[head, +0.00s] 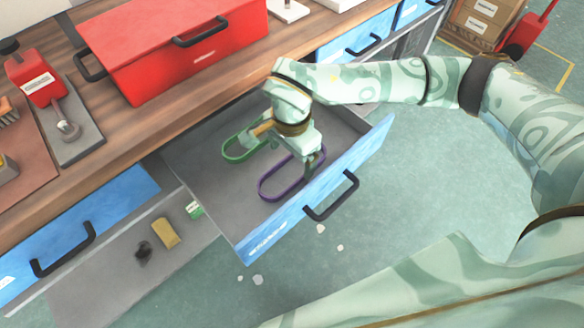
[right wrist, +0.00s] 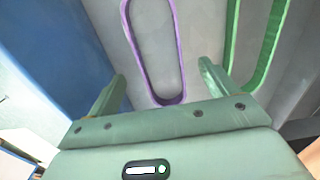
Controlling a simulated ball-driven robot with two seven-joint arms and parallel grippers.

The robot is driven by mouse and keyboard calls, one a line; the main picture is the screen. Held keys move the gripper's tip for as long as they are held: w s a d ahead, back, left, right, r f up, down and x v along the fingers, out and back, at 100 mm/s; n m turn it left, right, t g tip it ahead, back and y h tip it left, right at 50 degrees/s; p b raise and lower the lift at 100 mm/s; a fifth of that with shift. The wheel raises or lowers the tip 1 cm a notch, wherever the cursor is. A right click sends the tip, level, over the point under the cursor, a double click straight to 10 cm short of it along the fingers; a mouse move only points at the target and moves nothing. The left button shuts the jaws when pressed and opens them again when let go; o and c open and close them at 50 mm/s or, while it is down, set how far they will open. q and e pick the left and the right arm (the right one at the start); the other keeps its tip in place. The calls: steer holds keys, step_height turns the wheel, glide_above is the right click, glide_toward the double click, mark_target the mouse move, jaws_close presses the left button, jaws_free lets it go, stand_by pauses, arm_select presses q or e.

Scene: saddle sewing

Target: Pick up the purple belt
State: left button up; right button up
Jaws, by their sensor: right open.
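The purple belt (head: 262,186) is a closed oval loop lying in the open grey drawer, near its blue front. A green belt (head: 228,150) lies behind it in the same drawer. My right gripper (head: 312,165) reaches down into the drawer above the right end of the purple belt. In the right wrist view the right gripper (right wrist: 165,85) is open and empty, and the near end of the purple belt (right wrist: 181,60) shows between its fingers. The green belt (right wrist: 235,35) shows beyond the right finger there. My left gripper is not in view.
The drawer's blue front wall (head: 285,215) with a black handle stands close to my right gripper. A red toolbox (head: 190,50) is on the wooden workbench (head: 150,130). A lower drawer holds a yellow block (head: 166,233). White scraps lie on the floor.

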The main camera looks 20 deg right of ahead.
mark_target(292, 173)
step_height(292, 173, down, 5)
steer(key=shift+f+b, duration=0.1)
steer(key=shift+b, duration=1.05)
steer(key=shift+r, duration=0.25)
steer(key=c, duration=1.1)
